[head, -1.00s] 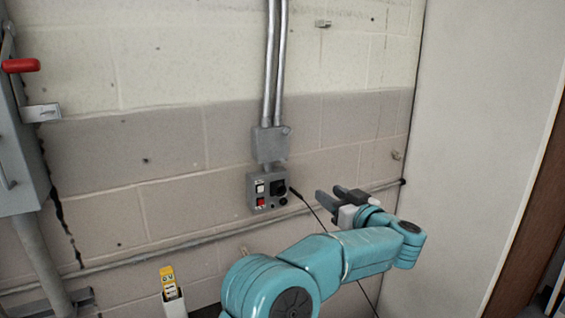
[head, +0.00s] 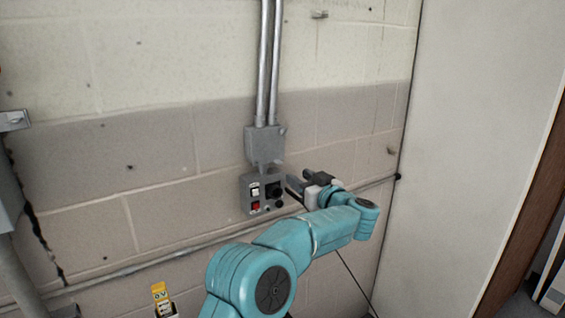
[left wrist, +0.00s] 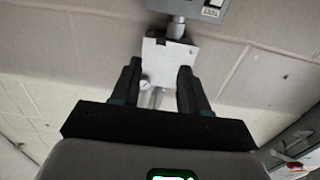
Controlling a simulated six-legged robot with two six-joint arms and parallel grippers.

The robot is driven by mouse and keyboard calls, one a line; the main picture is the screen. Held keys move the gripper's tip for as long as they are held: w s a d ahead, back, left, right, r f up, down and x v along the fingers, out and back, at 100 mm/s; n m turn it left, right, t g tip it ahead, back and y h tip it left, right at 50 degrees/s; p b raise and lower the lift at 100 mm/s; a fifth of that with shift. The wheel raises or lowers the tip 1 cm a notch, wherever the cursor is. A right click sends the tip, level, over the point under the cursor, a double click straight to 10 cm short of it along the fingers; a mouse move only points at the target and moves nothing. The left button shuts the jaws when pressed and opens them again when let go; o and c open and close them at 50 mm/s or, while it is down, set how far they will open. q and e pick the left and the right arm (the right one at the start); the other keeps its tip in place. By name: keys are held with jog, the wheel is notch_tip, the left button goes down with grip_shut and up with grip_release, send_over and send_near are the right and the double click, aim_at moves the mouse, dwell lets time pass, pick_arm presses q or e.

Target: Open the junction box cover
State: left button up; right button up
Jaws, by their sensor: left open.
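The junction box (head: 264,144) is a small grey box on the wall at the lower end of two vertical conduits. Its cover looks shut in the head view. My left gripper (head: 297,179) is open and empty, to the right of and a little below the box. In the left wrist view the picture is turned over; the junction box (left wrist: 166,52) shows beyond and between the spread fingers of my left gripper (left wrist: 158,68). A small round knob (left wrist: 145,85) shows near the left finger there. I cannot tell any contact. My right gripper is not in view.
A grey control box (head: 262,193) with a red button and a black knob hangs just below the junction box. A dark cable runs down from near it. A horizontal pipe (head: 130,270) crosses the wall. A yellow-labelled item (head: 160,294) stands at the bottom. A pale panel (head: 470,130) is at right.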

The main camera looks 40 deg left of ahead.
pick_arm(q)
jog(key=p, duration=0.3)
send_near(271, 147)
jog(key=w+a+f, duration=0.3)
jog(key=a+f, duration=0.2)
jog(key=shift+r, duration=0.3)
jog(key=shift+s, duration=0.1)
grip_shut()
